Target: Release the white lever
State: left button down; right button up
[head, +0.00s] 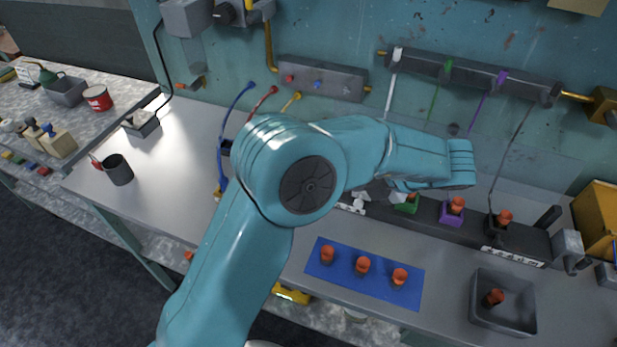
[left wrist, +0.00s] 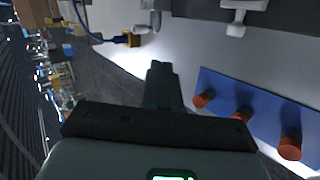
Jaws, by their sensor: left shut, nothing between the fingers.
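The white lever (head: 391,85) is a thin rod hanging down from the dark bar on the back wall, left of the green lever (head: 434,90) and purple lever (head: 482,95). My left arm reaches across the bench below it, and its forearm hides part of the bench and my left gripper in the head view. In the left wrist view my left gripper (left wrist: 160,70) is shut and empty, with bare bench beyond its tips. A white bracket-like part (left wrist: 240,12) shows at the top there, apart from the fingers. My right gripper is not in view.
A blue mat (head: 320,278) with three orange-capped pieces lies in front of my arm. A grey bin (head: 525,320) stands at right. Green (head: 405,208) and purple (head: 452,219) holders sit along the dark rail. Blue, red and yellow tubes stand left of my elbow.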

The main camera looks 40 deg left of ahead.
pick_arm(q)
jog(key=a+r+p+x, duration=0.1)
jog(key=r+p+x, duration=0.1)
jog(key=x, duration=1.1)
jog(key=shift+a, duration=0.4)
jog(key=shift+f, duration=0.1)
jog(key=shift+s+a, duration=0.1)
